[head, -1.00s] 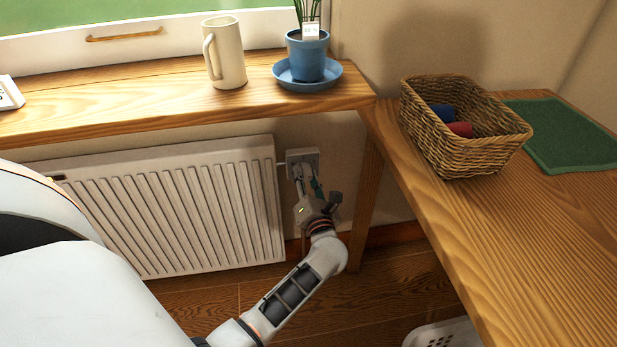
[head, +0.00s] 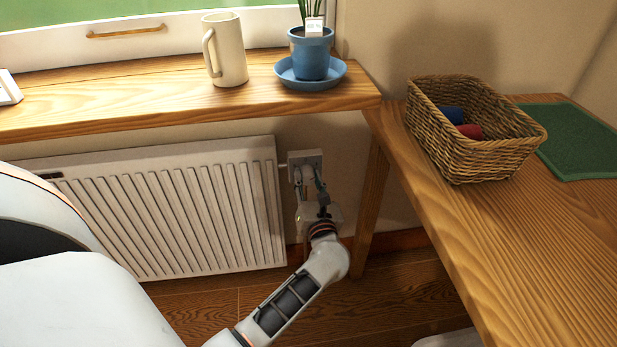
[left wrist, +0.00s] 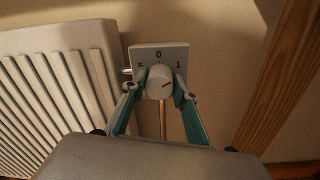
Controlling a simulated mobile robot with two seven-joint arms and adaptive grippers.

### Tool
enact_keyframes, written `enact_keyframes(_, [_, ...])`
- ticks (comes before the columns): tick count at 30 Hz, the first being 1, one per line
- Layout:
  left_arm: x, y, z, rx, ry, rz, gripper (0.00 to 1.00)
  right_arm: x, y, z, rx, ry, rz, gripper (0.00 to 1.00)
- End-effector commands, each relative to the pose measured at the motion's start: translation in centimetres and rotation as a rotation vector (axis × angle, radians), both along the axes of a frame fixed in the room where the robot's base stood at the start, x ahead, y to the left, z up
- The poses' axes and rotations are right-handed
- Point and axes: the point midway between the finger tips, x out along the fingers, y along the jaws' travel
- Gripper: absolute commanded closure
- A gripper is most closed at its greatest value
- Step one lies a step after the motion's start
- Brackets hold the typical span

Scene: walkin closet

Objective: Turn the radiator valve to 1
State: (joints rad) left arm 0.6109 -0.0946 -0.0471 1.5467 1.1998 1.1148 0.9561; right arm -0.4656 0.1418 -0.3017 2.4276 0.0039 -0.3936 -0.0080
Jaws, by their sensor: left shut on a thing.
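The radiator valve has a white round knob (left wrist: 160,82) in front of a square plate (left wrist: 175,52) with dark marks. In the left wrist view a 0 shows at the top, a 1 at the right and a less clear figure at the left. A short dark line on the knob's face lies on its right side, slanting up to the right. My left gripper (head: 308,178) is shut on the knob, one teal finger on each side; it also shows in the left wrist view (left wrist: 161,88). In the head view it mostly hides the knob. My right gripper is out of view.
The white radiator (head: 170,210) stands just left of the valve. A wooden table leg (head: 370,200) is close on the right. Above is a wooden sill (head: 150,92) with a mug (head: 228,52) and a blue plant pot (head: 311,55). A wicker basket (head: 480,150) stands on the right tabletop.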

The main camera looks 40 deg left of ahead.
Motion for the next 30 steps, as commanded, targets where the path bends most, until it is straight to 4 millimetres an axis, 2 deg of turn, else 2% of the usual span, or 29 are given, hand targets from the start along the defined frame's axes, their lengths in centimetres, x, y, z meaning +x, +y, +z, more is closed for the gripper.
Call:
enact_keyframes(5, [-0.1, 0.1, -0.2, -0.001, 0.003, 0.002, 0.93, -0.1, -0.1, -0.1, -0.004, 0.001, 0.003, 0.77])
enact_keyframes(6, [-0.1, 0.1, -0.2, -0.001, 0.003, 0.002, 0.69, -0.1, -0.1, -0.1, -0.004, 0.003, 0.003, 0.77])
enact_keyframes(8, [-0.1, 0.1, -0.2, -0.001, 0.003, 0.002, 0.55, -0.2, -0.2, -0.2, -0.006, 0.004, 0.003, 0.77])
enact_keyframes(20, [-0.2, -0.3, -0.1, 0.000, 0.002, -0.001, 0.55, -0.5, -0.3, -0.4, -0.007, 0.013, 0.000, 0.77])
enact_keyframes(26, [-1.9, -2.3, -0.2, -0.003, 0.004, -0.001, 0.55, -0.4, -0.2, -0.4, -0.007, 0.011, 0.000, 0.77])
enact_keyframes(30, [-3.7, -4.7, -0.3, -0.002, 0.004, -0.001, 0.55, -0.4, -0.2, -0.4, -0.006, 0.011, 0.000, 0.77])
